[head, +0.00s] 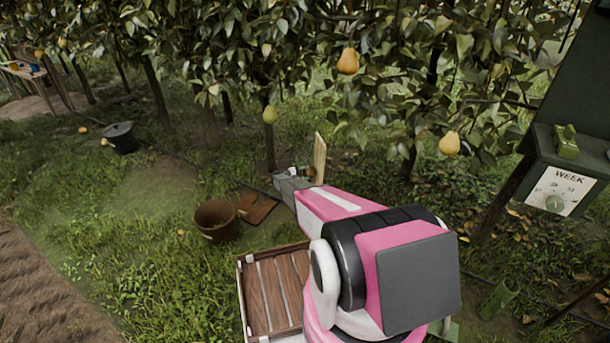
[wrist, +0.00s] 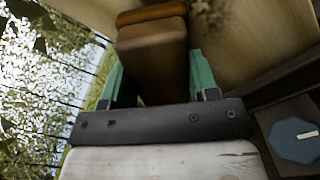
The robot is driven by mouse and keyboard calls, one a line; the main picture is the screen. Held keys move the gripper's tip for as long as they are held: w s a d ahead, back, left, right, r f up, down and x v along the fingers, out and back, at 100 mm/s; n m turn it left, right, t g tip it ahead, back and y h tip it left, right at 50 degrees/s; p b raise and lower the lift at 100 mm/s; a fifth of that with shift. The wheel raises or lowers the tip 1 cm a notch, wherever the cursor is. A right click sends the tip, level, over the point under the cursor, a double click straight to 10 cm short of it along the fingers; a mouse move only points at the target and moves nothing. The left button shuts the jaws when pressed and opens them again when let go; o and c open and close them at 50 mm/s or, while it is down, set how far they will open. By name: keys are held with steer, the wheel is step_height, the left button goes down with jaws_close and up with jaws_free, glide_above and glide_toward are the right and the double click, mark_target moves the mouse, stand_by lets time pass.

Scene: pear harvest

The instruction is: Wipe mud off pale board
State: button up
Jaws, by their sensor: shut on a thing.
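The pale board (head: 320,158) stands upright beyond my arm in the head view. In the wrist view its pale face (wrist: 270,35) fills the upper right. A blurred brown mud patch (wrist: 212,14) shows on it near the top edge. My gripper (wrist: 154,62) is shut on a brown block-like wiping tool (wrist: 152,45), held between its green fingers. The tool's far end is close to the board; I cannot tell whether it touches. In the head view my gripper (head: 306,173) is small, beside the board's lower left, and the tool is hard to make out.
A brown bucket (head: 217,221) and a slatted wooden crate (head: 243,285) stand left of my arm. A dark pot (head: 121,138) sits farther back. Pear branches hang above. A blue knob (wrist: 295,140) shows in the wrist view.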

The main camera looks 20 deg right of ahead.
mark_target(320, 179)
steer(key=shift+s, duration=1.8)
steer(key=shift+s+d, duration=0.15)
steer(key=shift+s, duration=3.8)
steer(key=shift+r, duration=1)
steer(key=shift+w+d, duration=0.2)
steer(key=shift+w, duration=2.75)
steer(key=shift+w+d, duration=0.2)
steer(key=shift+w, duration=2.7)
steer(key=shift+a+r, duration=0.1)
steer(key=shift+r, duration=0.95)
steer(key=shift+s+d, duration=0.15)
steer(key=shift+s, duration=1.85)
steer(key=shift+s+d, duration=0.15)
steer(key=shift+s, duration=3.8)
steer(key=shift+w+a, duration=0.1)
steer(key=shift+a, duration=0.1)
